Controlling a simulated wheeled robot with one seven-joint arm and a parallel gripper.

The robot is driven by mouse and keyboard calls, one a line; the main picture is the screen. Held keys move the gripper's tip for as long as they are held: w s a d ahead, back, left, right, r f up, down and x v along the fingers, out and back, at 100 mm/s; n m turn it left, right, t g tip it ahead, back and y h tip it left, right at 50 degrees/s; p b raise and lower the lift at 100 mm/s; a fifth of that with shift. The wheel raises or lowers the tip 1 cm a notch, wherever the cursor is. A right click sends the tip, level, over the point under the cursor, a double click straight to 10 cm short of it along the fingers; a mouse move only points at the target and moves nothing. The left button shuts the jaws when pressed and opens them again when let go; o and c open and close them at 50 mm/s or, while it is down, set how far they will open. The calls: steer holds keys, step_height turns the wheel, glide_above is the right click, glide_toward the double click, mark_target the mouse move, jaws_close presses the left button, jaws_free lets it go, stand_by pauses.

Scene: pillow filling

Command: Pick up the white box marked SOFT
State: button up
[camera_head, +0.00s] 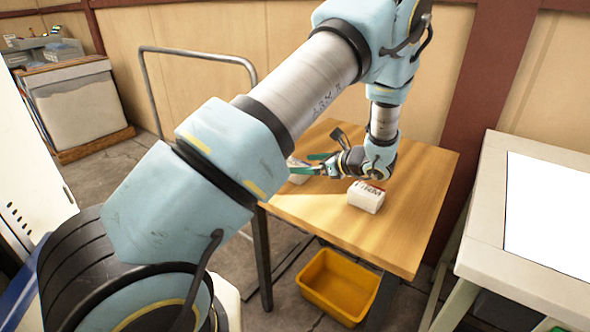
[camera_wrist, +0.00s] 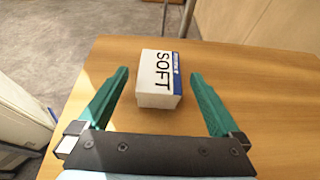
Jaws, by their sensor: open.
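The white box marked SOFT (camera_wrist: 158,80), with a blue strip along its right side, sits on the wooden table in the wrist view. My gripper (camera_wrist: 160,74) is open, with one green finger to the left of the box and one to the right. Gaps show on both sides, and the fingers do not appear to touch it. In the head view my gripper (camera_head: 311,163) is over the table's left part, and a white box (camera_head: 298,178) shows partly hidden at its fingers.
A second white box (camera_head: 366,197) with red and dark lettering stands on the wooden table (camera_head: 400,233), right of my gripper. A yellow bin (camera_head: 338,287) is under the table. A pale worktable (camera_head: 485,240) stands at right. A metal rail (camera_head: 200,52) rises behind left.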

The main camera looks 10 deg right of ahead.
steer(key=x, duration=0.2)
steer(key=p+x, duration=0.1)
steer(key=x, duration=0.2)
steer(key=shift+s+d+f+p, duration=0.1)
steer(key=shift+d+f+p, duration=0.05)
steer(key=shift+f+p, duration=0.15)
steer(key=shift+c, duration=0.4)
steer(key=c, duration=1.2)
steer(key=shift+c, duration=0.3)
steer(key=shift+r, duration=0.15)
